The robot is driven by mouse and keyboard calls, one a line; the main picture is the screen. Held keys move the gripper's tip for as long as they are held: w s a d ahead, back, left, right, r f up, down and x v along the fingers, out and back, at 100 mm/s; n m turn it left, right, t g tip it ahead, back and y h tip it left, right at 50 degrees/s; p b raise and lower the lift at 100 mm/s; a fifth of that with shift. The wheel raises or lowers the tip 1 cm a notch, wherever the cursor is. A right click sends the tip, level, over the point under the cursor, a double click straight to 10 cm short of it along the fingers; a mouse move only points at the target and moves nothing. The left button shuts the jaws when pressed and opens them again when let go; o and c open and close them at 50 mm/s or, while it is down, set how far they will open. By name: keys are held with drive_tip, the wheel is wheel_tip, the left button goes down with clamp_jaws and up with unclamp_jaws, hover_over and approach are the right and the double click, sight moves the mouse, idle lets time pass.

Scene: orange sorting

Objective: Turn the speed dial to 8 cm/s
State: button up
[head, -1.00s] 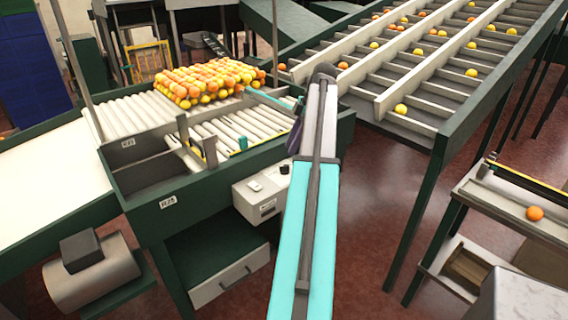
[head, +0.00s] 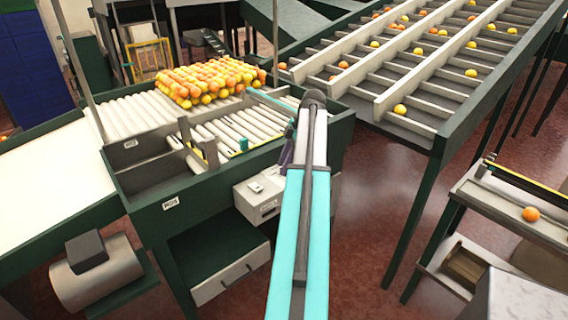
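A light grey control box (head: 247,202) is fixed to the front of the green roller table (head: 150,217). A small white switch-like part (head: 256,187) and a dark label show on it. The speed dial cannot be made out now; my arm and gripper cover the box's right side. My turquoise arm reaches up from the bottom of the head view and bends down at its dark elbow. My gripper (head: 286,157) shows only as a dark purplish part left of the arm, close above the box's right end. Its fingers are too small and hidden to tell.
Oranges and lemons (head: 205,80) are piled on the white rollers. A sloped rack of lanes (head: 420,80) with scattered fruit stands at the right. A low stand (head: 500,205) at right holds one orange (head: 530,214). Open red floor (head: 390,190) lies between them.

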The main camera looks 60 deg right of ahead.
clamp_jaws()
drive_tip(key=shift+s+a, duration=0.1)
drive_tip(key=shift+a, duration=0.15)
drive_tip(key=shift+d, duration=0.2)
